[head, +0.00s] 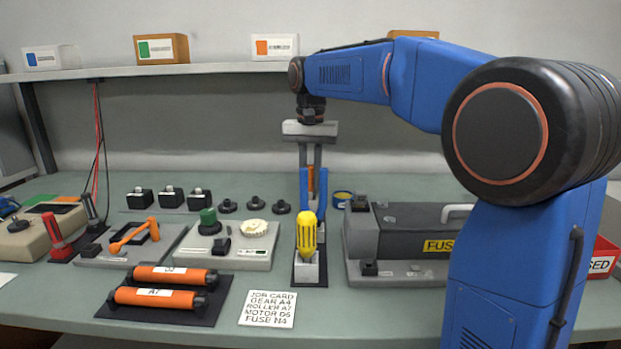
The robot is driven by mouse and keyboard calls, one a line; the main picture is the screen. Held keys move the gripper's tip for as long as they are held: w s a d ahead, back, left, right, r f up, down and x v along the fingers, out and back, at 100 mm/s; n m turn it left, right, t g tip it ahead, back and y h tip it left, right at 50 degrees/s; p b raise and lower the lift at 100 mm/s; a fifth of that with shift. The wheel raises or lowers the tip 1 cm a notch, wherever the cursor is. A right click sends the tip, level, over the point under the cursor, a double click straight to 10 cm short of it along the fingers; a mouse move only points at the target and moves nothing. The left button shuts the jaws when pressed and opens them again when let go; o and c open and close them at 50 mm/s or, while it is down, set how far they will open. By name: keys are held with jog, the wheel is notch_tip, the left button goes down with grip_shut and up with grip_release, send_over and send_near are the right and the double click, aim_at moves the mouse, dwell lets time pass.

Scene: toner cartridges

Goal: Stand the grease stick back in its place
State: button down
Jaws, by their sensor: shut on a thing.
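My gripper (311,188) points straight down over the middle of the bench, its fingers close together. A narrow orange thing (310,179), which looks like the grease stick, shows upright between them. Its lower end is hidden behind a yellow-handled tool (306,232). That tool stands upright in a small grey block (306,270) on a dark mat, in front of my gripper in the picture. I cannot tell how far the gripper is from the block, or which place is the stick's own.
A grey unit with a green knob (245,245) stands left of the block. A dark fuser unit (410,235) stands close on the right. Orange rollers (155,298) and a job card (268,309) lie in front. A blue-and-yellow tape roll (342,199) is behind.

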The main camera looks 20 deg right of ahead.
jog(key=shift+f, duration=0.8)
dwell(0.7)
jog(key=c, duration=1.6)
grip_release()
jog(key=shift+o, duration=0.2)
jog(key=shift+r, duration=0.1)
notch_tip(320, 180, up, 17)
jog(key=shift+r, duration=0.15)
jog(key=shift+s, duration=0.1)
